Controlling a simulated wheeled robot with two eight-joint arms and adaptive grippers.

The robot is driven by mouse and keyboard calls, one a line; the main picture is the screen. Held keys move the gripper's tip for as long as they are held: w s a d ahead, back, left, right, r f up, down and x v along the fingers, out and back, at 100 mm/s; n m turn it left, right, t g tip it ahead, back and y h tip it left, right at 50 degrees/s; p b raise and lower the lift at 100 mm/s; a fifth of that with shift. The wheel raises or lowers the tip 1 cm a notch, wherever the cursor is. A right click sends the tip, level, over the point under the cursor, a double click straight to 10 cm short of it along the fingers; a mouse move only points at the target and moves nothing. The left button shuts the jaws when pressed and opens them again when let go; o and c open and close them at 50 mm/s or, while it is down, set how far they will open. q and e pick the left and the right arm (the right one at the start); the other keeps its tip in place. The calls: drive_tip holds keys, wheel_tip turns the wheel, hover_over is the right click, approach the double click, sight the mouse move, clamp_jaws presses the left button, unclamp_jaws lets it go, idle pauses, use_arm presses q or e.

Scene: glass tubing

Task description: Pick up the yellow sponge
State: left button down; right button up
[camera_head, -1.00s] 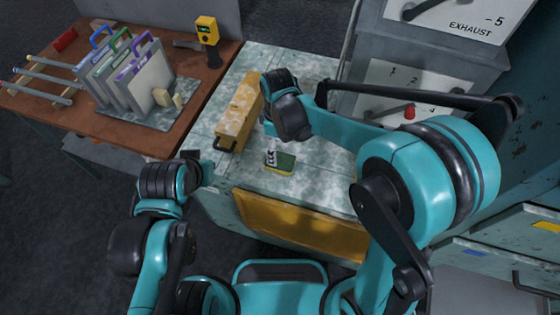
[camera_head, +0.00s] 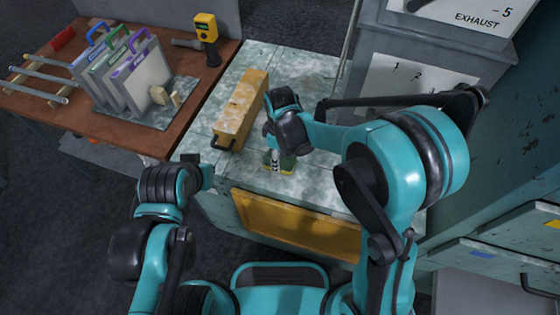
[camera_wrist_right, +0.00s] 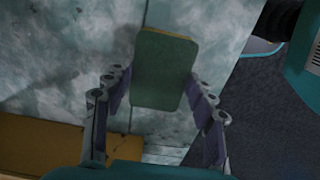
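The sponge (camera_head: 286,163) lies on the worn pale bench top (camera_head: 322,180), partly hidden by my right gripper (camera_head: 275,150). It shows a green face with a thin yellow edge in the right wrist view (camera_wrist_right: 165,68). In that view my right gripper (camera_wrist_right: 158,88) is open, one finger to each side of the sponge's near end.
A long yellow box (camera_head: 240,110) with a dark handle lies left of my right gripper. A brown table (camera_head: 115,130) at left bears upright panels (camera_head: 130,75) and a yellow device (camera_head: 206,28). Grey cabinets (camera_head: 435,55) stand at right. Bench top right of the sponge is clear.

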sight(281, 159)
drive_tip(key=shift+r, duration=0.1)
idle(0.3)
drive_tip(key=r+p, duration=0.1)
drive_tip(key=r, duration=0.1)
drive_tip(key=r+p, duration=0.1)
drive_tip(key=r, duration=0.1)
drive_tip(key=shift+d+r, duration=0.2)
drive_tip(key=shift+r, duration=0.1)
drive_tip(key=shift+s+d+r+p, duration=0.25)
drive_tip(key=shift+d+r+p, duration=0.25)
drive_tip(key=shift+d+r, duration=0.95)
drive_tip(key=shift+s+d+r+p, duration=0.25)
drive_tip(key=shift+d+r+p, duration=0.3)
drive_tip(key=shift+d, duration=1.7)
drive_tip(key=shift+s+d+r+p, duration=0.25)
drive_tip(key=shift+d+r+p, duration=0.2)
drive_tip(key=shift+d+r, duration=1.05)
drive_tip(key=shift+d+f, duration=0.35)
drive_tip(key=shift+f, duration=0.05)
drive_tip(key=c, duration=0.3)
